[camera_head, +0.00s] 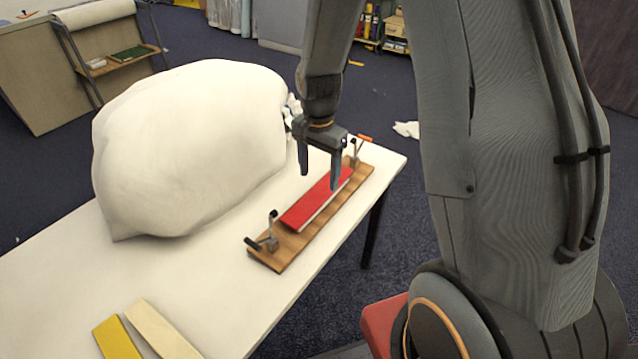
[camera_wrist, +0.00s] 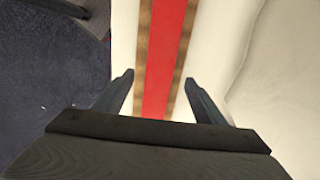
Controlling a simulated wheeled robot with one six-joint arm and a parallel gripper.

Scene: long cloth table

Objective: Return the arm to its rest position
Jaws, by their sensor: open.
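My gripper (camera_head: 319,172) is open and empty, with its two fingers pointing down above the far part of a red strip (camera_head: 318,200). The red strip lies on a wooden board (camera_head: 270,256) on the table. In the wrist view, my gripper's fingers (camera_wrist: 158,88) are spread wide on either side of the red strip (camera_wrist: 163,60), with nothing between them. A gap to the strip seems to show, but its size is hard to tell. My arm reaches in from the upper right of the head view.
A large white bulky bundle (camera_head: 190,150) stands on the white table (camera_head: 60,270), close left of the board. Metal clamps (camera_head: 268,234) rise at the board's ends. A yellow strip (camera_head: 117,340) and a pale strip (camera_head: 160,330) lie at the near end.

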